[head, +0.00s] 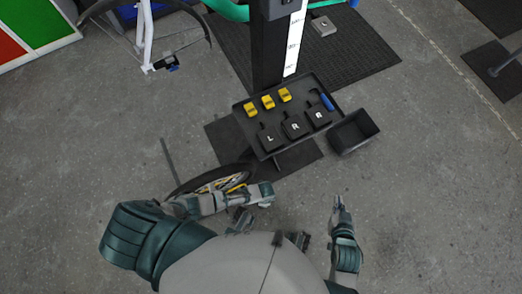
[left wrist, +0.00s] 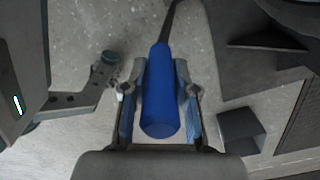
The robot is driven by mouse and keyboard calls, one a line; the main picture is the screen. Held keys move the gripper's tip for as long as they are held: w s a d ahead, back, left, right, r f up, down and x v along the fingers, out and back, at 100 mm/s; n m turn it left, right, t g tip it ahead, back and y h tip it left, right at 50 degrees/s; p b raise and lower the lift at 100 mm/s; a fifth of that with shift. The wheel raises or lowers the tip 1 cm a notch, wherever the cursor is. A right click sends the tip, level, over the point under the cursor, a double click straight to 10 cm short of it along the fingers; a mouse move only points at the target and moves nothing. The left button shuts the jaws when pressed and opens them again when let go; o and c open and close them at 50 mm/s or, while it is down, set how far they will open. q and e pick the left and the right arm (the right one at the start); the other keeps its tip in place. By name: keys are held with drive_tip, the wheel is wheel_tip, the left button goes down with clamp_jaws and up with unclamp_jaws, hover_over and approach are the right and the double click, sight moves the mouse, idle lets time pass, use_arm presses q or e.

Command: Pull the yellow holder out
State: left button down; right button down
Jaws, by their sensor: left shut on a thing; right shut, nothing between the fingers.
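Three small yellow pieces (head: 268,102) sit in a row on the dark tray (head: 246,128) of the stand. More yellow (head: 232,182) shows at the wheel near my left forearm. I cannot tell which yellow thing is the holder. My left gripper (left wrist: 160,90) is shut on a blue handle (left wrist: 160,112) with a dark shaft pointing away from me. In the head view its fingers are hard to make out beside my body. My right gripper (head: 338,205) is shut and empty over bare floor, below and apart from the tray.
The tray also holds black blocks marked L, R and R (head: 293,126) and a blue-handled tool (head: 326,101). A black post (head: 268,50) rises behind the tray.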

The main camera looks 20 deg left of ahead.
use_arm(q)
drive_tip(key=shift+s+d, duration=0.15)
drive_tip(key=shift+d, duration=0.1)
drive_tip(key=shift+a, duration=0.2)
drive_tip(key=c, duration=0.9)
unclamp_jaws()
drive_tip(key=shift+r, duration=0.15)
wheel_tip(320, 180, up, 12)
drive_tip(key=shift+f, duration=0.15)
